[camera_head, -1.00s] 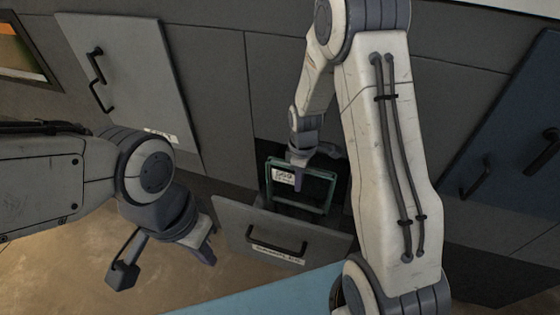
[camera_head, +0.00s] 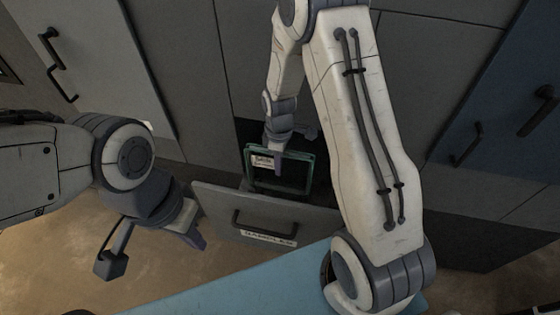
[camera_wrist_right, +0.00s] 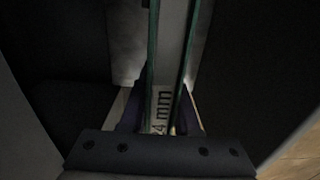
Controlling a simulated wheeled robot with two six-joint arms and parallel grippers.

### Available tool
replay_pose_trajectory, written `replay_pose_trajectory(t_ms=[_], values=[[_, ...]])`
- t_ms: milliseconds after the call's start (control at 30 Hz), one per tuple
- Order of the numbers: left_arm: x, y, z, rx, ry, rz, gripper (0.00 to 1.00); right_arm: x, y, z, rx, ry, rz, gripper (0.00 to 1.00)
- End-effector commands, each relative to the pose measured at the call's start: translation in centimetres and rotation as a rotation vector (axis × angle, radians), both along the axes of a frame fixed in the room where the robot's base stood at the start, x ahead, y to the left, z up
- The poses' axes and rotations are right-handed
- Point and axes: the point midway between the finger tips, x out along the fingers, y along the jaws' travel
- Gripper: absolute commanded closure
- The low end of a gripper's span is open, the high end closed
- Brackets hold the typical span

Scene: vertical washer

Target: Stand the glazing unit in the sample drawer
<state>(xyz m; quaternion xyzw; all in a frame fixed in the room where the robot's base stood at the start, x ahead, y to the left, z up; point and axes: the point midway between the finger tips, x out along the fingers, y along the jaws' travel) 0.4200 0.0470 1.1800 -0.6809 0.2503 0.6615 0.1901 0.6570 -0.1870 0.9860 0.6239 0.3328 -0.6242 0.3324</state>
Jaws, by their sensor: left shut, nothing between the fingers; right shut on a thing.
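The glazing unit (camera_head: 297,171) is a pair of glass panes with green edges and a white label. It stands roughly upright inside the open sample drawer (camera_head: 217,207), behind the drawer's grey front. My right gripper (camera_head: 278,158) is shut on its upper edge. In the right wrist view the glazing unit (camera_wrist_right: 150,60) shows edge-on, with "4 mm" lettering between the panes and my right gripper's fingers (camera_wrist_right: 160,115) on either side. Its lower edge is hard to make out, so contact with the drawer floor is unclear. My left gripper (camera_head: 194,240) is shut and empty, left of the drawer front.
Grey cabinet panels (camera_head: 180,75) rise behind the drawer. A blue door (camera_head: 495,100) with black handles is at the right. A blue surface (camera_head: 235,285) lies in front of the drawer. Brown floor (camera_head: 150,270) is visible below my left gripper.

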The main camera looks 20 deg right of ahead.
Motion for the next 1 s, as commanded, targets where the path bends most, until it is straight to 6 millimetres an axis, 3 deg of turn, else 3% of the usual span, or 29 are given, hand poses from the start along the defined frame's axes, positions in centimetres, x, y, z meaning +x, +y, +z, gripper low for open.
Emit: replay_pose_trajectory(t_ms=[1000], values=[[0.0, 0.0, -6.8, 0.000, 0.000, -0.003, 1.00, 0.0, -0.2, -9.2, 0.000, -0.002, -0.003, 1.00]])
